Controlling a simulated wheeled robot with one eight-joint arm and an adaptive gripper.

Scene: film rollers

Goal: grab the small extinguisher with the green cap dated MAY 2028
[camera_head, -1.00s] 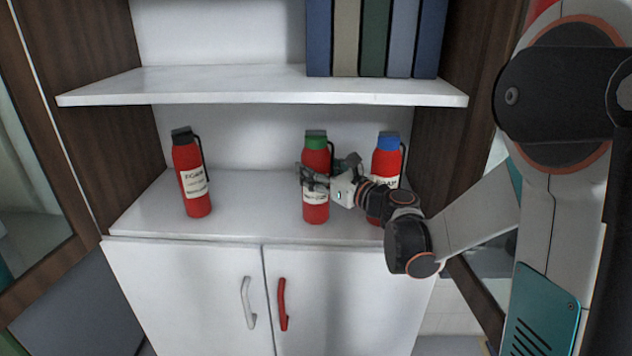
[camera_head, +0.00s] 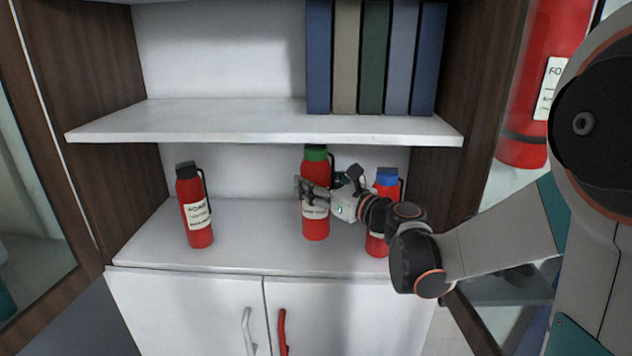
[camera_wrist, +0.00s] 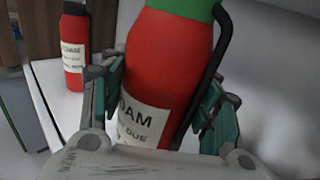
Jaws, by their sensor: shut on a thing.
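The green-capped red extinguisher (camera_head: 316,228) is upright in front of the shelf's back, its base a little above the shelf board. My gripper (camera_head: 314,190) is shut around its body from the right. In the wrist view the same extinguisher (camera_wrist: 168,60) stands between my two fingers (camera_wrist: 160,98), one on each side, with a slight tilt in the picture. Its white label shows part of "FOAM" and "DUE"; the date cannot be read. My fingers hide part of the body.
A black-capped extinguisher (camera_head: 196,220) stands at the left and a blue-capped one (camera_head: 380,242) just right, partly behind my arm. The upper shelf (camera_head: 260,122) with several binders (camera_head: 372,60) lies close above the green cap. Shelf space (camera_head: 255,235) between left and middle is clear.

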